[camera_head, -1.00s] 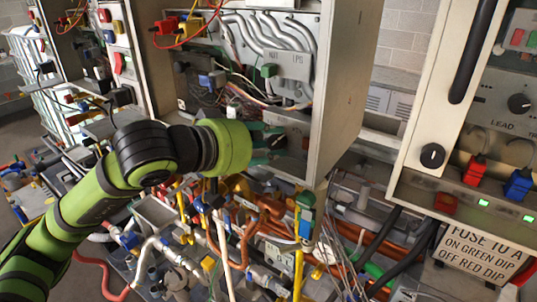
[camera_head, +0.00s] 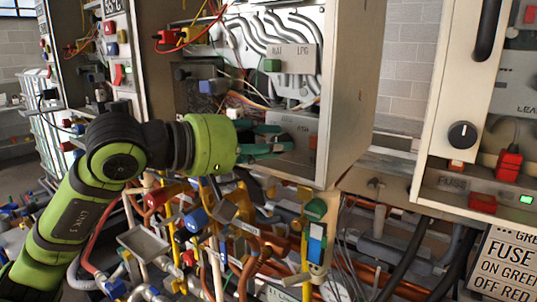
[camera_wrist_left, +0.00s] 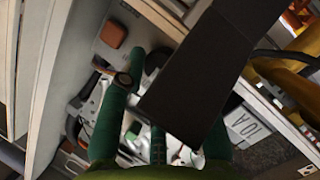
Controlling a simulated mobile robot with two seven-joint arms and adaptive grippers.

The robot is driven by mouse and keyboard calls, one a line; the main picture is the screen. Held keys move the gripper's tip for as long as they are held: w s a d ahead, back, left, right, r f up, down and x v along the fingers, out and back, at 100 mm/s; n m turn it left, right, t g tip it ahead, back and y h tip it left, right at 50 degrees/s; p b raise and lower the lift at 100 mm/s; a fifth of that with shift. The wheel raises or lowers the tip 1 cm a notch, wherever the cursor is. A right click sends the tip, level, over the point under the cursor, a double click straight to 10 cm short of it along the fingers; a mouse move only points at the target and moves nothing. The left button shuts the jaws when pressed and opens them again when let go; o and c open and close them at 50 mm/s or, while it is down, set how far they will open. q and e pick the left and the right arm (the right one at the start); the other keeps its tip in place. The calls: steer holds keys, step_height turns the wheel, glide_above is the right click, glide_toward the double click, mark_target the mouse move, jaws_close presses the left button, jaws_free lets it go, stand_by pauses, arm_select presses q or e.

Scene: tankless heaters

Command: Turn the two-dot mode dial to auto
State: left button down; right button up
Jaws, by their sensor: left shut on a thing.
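My left gripper (camera_head: 282,141) reaches in from the left, with its green fingers against a grey panel (camera_head: 300,126) low in the middle heater cabinet. The fingers are close together on a small knob, which they mostly hide in the head view. In the left wrist view, the green fingers (camera_wrist_left: 140,100) point up the picture, and a small dark round part (camera_wrist_left: 123,80) lies at the left finger; I cannot tell if it is the dial. The dial's dots and its setting cannot be read. My right gripper is not in view.
The cabinet side wall (camera_head: 347,100) stands just right of the gripper. A black dial (camera_head: 462,135) with a white mark is on the right cabinet. Pipes and valves (camera_head: 200,225) crowd the space below. A black slab (camera_wrist_left: 205,70) covers much of the wrist view.

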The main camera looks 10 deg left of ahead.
arm_select(q)
steer(key=shift+d+f, duration=0.2)
steer(key=shift+f, duration=0.25)
steer(key=c, duration=1)
jaws_free()
steer(key=shift+c, duration=0.2)
steer(key=shift+o, duration=0.6)
steer(key=shift+s, duration=0.1)
steer(key=shift+r, duration=0.15)
steer(key=shift+r, duration=0.15)
